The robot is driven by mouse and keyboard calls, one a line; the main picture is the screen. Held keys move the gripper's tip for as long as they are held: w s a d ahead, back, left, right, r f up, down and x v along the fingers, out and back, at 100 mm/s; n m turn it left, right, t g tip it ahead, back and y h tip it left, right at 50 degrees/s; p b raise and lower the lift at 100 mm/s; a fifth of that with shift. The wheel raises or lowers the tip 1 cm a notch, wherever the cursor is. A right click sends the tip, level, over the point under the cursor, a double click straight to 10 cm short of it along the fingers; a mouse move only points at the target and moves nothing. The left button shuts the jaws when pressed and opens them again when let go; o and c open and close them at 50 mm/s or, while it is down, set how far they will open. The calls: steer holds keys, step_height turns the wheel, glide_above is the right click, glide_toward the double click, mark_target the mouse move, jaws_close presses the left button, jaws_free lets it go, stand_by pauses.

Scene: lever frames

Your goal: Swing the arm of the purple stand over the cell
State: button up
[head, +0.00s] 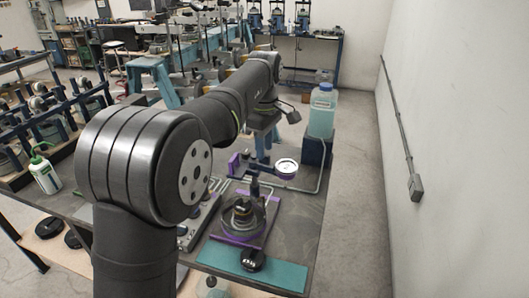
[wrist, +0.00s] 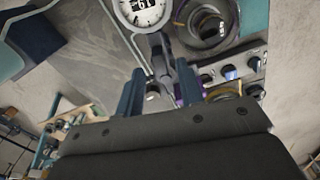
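The purple stand (head: 234,163) is partly hidden in the head view. Its dark arm (wrist: 160,62) carries a round white dial (head: 286,168) at its end, which also shows at the top of the wrist view (wrist: 143,12). The cell (head: 242,214) is a dark ringed pot on a purple base, nearer the camera than the dial. In the wrist view the cell (wrist: 207,26) lies right of the dial, apart from it. My gripper (wrist: 160,88) has its two blue fingers apart, one on each side of the dark arm. Contact cannot be made out.
A teal mat (head: 255,268) with a black disc lies at the table's front. A bottle of bluish liquid (head: 321,112) stands on a blue block at the back right. A knobbed control box (wrist: 232,72) is beside the cell. The table's right side is fairly clear.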

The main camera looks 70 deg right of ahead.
mark_target(269, 164)
steer(key=shift+f, duration=1.25)
jaws_close()
